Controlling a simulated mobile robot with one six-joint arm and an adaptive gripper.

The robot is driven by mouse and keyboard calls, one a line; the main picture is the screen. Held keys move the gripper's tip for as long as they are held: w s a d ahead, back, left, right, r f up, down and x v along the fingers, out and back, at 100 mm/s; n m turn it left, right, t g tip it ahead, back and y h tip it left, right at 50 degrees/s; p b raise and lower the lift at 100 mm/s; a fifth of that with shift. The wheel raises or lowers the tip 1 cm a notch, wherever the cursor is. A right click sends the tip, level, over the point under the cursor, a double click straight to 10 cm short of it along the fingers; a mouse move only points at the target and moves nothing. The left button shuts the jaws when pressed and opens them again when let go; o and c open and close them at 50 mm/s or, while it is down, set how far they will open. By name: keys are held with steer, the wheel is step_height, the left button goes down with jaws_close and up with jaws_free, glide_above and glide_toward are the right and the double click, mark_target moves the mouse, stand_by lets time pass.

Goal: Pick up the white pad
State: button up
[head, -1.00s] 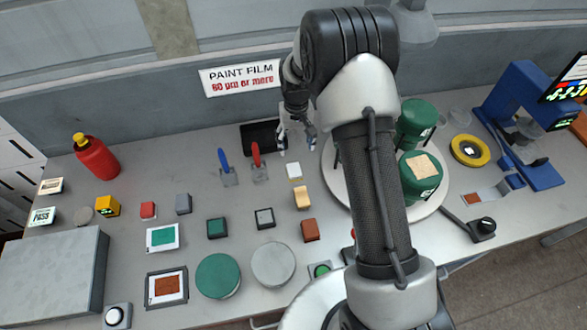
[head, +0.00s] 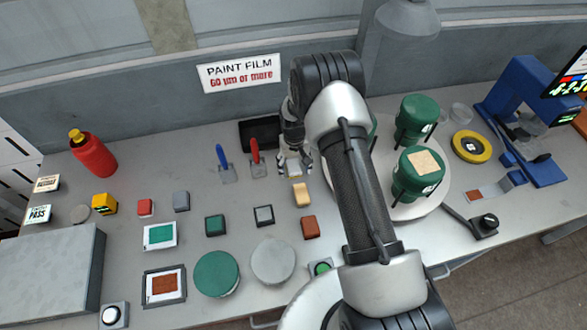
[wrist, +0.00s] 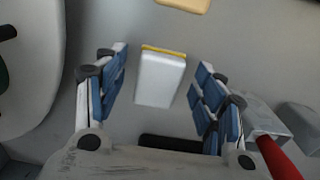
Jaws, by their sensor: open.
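The white pad (wrist: 160,82) is a small white block with a yellow strip along one edge, lying on the grey table. In the wrist view it sits between the two blue-padded fingers of my gripper (wrist: 161,100), with a gap on each side. My gripper is open and empty. In the head view my gripper (head: 295,166) is low over the table, and its fingers mostly hide the pad there.
A tan block (head: 302,195) lies just in front of the gripper. A red-handled trowel (head: 256,158) and a blue-handled one (head: 223,165) lie to the left. The white turntable (head: 432,205) with green cans stands close on the right. A black tray (head: 259,132) is behind.

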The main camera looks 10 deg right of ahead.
mark_target(294, 168)
steer(key=shift+f, duration=0.15)
steer(key=shift+c, duration=0.5)
steer(key=c, duration=1.1)
steer(key=shift+c, duration=0.2)
step_height(294, 168, up, 20)
steer(key=p, duration=0.2)
